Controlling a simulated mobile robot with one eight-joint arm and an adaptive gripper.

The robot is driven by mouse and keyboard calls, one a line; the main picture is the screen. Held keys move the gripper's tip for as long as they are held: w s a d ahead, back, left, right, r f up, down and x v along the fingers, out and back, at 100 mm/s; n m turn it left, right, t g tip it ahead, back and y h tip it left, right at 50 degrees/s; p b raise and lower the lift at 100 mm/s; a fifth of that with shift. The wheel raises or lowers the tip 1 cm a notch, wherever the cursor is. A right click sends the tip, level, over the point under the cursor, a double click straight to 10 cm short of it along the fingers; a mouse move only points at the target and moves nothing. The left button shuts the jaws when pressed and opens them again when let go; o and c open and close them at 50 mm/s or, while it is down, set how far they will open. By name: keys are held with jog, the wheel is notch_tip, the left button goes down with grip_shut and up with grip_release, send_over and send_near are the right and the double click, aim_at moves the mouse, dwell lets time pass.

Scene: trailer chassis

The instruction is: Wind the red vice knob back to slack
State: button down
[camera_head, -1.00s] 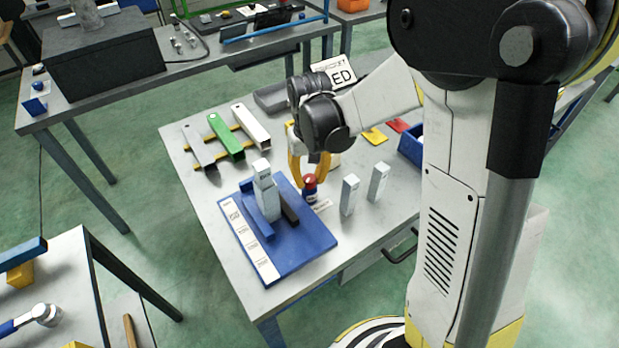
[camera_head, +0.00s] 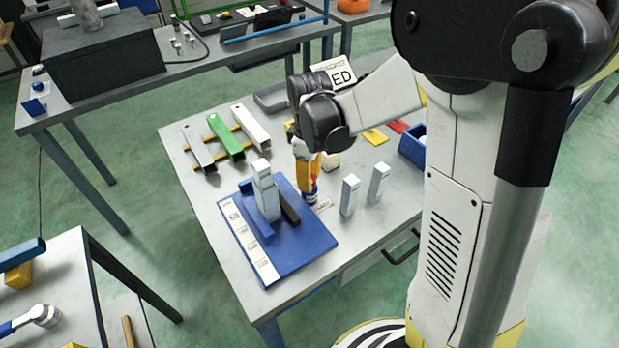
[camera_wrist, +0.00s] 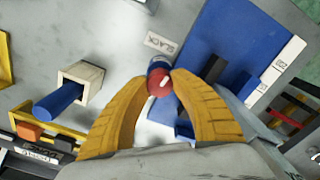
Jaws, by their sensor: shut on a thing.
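The red vice knob (camera_wrist: 159,83) has a white mark on its face and sits on a blue cylinder at the edge of the blue vice board (camera_wrist: 215,35). My gripper (camera_wrist: 159,80) is shut on the knob, one yellow finger on each side. In the head view my gripper (camera_head: 311,180) reaches down at the board's right edge, and the knob (camera_head: 315,181) is mostly hidden by its fingers. A grey block stands upright between the vice's jaws on the board (camera_head: 285,262). A label reading "SLACK" (camera_wrist: 163,43) lies beside the knob.
Two upright grey blocks (camera_head: 349,195) stand right of the knob. Green (camera_head: 226,138), grey and white bars lie behind the board. A wooden block with a blue peg (camera_wrist: 85,80) and a blue bin (camera_head: 412,147) are nearby. The table's front right is clear.

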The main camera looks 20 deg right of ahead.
jog(key=shift+n, duration=0.9)
jog(key=c, duration=1)
grip_release()
jog(key=shift+c, duration=0.2)
jog(key=shift+r, duration=0.1)
notch_tip(320, 180, up, 12)
